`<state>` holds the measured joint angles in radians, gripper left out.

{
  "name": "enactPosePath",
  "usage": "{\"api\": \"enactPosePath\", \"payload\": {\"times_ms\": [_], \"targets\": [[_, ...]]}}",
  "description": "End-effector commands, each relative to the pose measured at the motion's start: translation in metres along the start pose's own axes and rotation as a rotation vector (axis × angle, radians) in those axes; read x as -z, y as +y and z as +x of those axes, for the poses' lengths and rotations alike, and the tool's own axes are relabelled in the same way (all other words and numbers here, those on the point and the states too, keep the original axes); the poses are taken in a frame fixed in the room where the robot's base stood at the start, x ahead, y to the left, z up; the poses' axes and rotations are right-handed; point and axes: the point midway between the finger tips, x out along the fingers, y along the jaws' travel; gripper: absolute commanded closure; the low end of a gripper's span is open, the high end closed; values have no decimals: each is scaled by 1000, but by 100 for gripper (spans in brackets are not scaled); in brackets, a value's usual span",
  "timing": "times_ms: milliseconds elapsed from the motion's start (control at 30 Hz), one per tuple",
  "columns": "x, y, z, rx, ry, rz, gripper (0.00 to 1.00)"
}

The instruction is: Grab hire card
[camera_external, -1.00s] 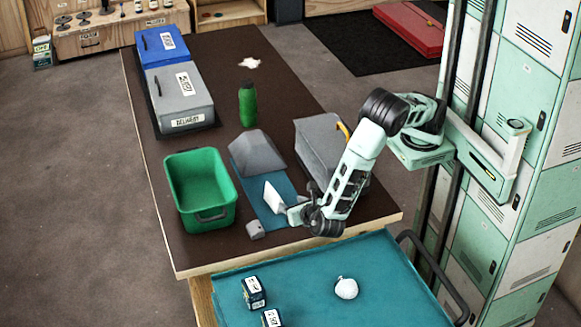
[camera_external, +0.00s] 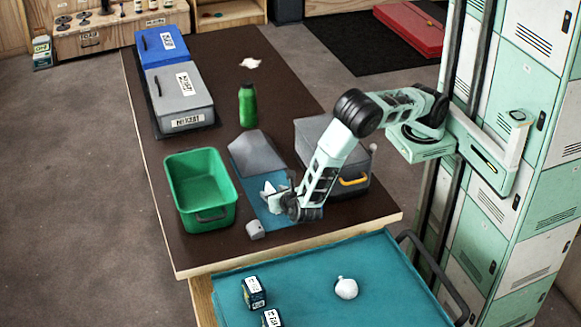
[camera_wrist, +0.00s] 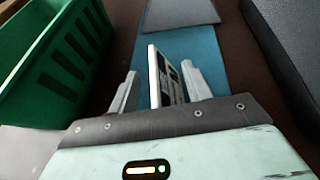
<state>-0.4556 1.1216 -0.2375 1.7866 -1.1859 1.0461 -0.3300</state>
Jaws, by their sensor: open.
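The hire card (camera_wrist: 158,72), a thin pale card with dark print, stands upright on edge over the blue mat (camera_wrist: 208,45) in the wrist view. My gripper (camera_wrist: 161,78) is open, with one finger on each side of the card.
A green crate (camera_external: 201,196) stands close to the left. A grey wedge (camera_external: 257,152) lies behind, and a grey box (camera_external: 330,133) stands to the right. A green bottle (camera_external: 247,105) stands farther back.

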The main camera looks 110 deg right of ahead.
Motion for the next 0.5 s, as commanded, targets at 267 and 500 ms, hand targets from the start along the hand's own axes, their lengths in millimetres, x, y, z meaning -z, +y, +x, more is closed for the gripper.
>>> {"api": "enactPosePath", "payload": {"times_ms": [267, 500], "targets": [[0, 0, 0, -1, 1, 0, 81], [0, 0, -1, -1, 1, 1, 99]]}}
